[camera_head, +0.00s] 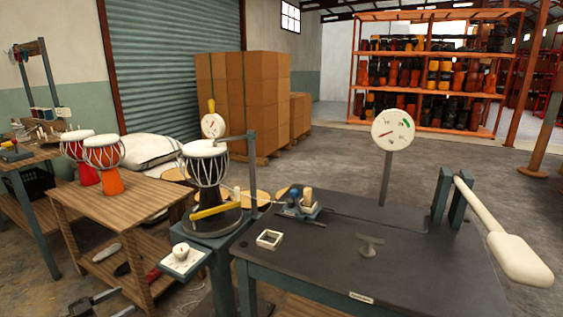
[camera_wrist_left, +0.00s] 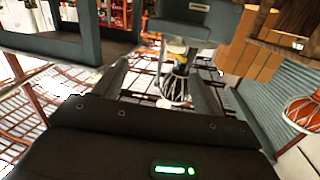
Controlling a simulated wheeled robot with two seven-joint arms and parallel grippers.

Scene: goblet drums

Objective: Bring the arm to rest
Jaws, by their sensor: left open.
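My left gripper (camera_head: 122,300) shows only in part at the lower left edge of the head view, low in front of the wooden bench. In the left wrist view its two dark fingers (camera_wrist_left: 160,78) stand apart with nothing held between them. A black and white roped drum (camera_head: 205,165) stands on a grey stand in the head view. A roped drum (camera_wrist_left: 179,88) also shows beyond the fingers in the wrist view, which is tilted. My right gripper is in neither view.
A dark work table (camera_head: 330,235) with a dial gauge (camera_head: 393,130) and a pale-handled lever (camera_head: 515,255) fills the right. Cardboard boxes (camera_head: 255,95) and an orange rack (camera_head: 430,80) stand behind.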

